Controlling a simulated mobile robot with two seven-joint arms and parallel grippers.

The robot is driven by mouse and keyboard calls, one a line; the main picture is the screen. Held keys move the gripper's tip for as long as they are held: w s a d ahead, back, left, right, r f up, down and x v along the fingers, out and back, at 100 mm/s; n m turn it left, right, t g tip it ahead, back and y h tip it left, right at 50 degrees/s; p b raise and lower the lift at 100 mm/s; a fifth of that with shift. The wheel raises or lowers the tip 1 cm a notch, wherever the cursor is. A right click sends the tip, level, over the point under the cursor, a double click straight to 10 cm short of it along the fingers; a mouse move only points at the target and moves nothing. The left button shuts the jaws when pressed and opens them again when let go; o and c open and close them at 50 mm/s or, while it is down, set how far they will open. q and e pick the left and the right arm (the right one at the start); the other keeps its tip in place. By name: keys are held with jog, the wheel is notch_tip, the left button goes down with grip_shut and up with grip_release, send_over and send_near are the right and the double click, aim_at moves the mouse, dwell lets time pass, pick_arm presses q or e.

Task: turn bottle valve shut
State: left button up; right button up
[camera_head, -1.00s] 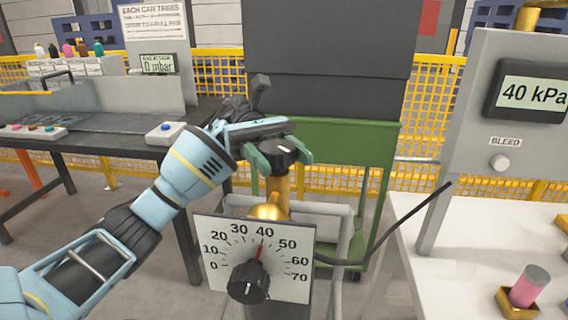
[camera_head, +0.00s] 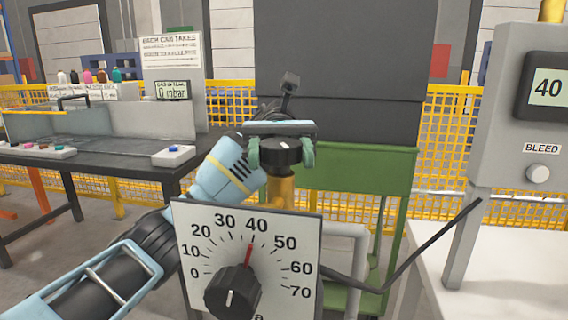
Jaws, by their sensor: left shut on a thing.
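The bottle valve has a black round knob (camera_head: 281,151) with a white mark, on top of a brass stem (camera_head: 282,187). My left gripper (camera_head: 281,150) is shut on this knob, with one green finger on each side of it. The bottle below is hidden behind a white dial plate (camera_head: 207,222). The plate's scale runs from 0 to 70, and its red needle (camera_head: 247,257) points near 40. A black knob (camera_head: 232,291) sits low on the plate, untouched. My right gripper is not in view.
At right, a grey panel with a display reading 40 (camera_head: 549,87) and a BLEED knob (camera_head: 538,174) stands over a white table (camera_head: 470,265). A dark bench (camera_head: 110,155) is at left. A green frame (camera_head: 400,200) stands behind the valve.

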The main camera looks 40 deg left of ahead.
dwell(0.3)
pick_arm(q)
jog(key=o, duration=0.9)
jog(key=shift+o, duration=0.4)
